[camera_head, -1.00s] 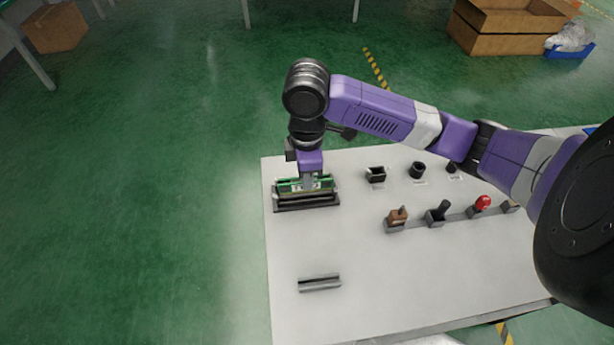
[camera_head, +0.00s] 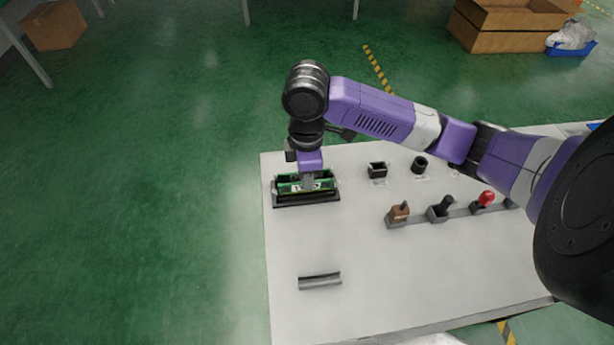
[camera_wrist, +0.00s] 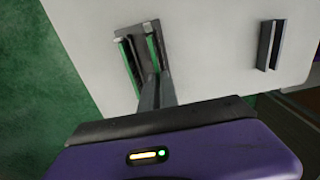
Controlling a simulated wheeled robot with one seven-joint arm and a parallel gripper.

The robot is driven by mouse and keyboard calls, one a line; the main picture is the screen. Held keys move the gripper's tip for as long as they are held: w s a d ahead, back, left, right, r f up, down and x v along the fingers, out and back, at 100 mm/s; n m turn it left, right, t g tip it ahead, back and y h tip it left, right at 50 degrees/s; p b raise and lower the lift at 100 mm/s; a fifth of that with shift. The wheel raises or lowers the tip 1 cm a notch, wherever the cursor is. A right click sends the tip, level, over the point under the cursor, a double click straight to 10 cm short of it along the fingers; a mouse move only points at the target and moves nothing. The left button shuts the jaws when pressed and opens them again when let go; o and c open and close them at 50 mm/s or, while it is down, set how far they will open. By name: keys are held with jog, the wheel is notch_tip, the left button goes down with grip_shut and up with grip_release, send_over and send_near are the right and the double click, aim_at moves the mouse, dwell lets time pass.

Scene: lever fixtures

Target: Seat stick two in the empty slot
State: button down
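The dark slotted holder (camera_head: 277,202) stands on the table's far left corner, and it also shows in the wrist view (camera_wrist: 137,38). A green stick (camera_wrist: 128,62) stands in its left slot in the wrist view. A second green stick (camera_wrist: 152,52), seemingly stick two, is at my gripper, over or in the holder's right part. My gripper (camera_head: 308,182) points down at the holder and appears shut on this stick; in the wrist view its fingers (camera_wrist: 155,88) meet the stick. The fingers hide its lower edge, so I cannot tell how deep it sits.
An empty grey grooved rack (camera_head: 319,280) lies nearer on the table (camera_head: 400,285); it also shows in the wrist view (camera_wrist: 270,46). A brown lever fixture (camera_head: 398,214), a black lever (camera_head: 441,208) and a red-knobbed one (camera_head: 483,201) stand to the right. Bare table lies between.

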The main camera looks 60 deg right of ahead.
jog(key=shift+f+b, duration=0.7)
jog(key=shift+f, duration=0.3)
jog(key=c, duration=1.5)
grip_release()
jog(key=shift+r, duration=0.1)
jog(key=shift+c, duration=0.2)
jog(key=shift+r, duration=3.9)
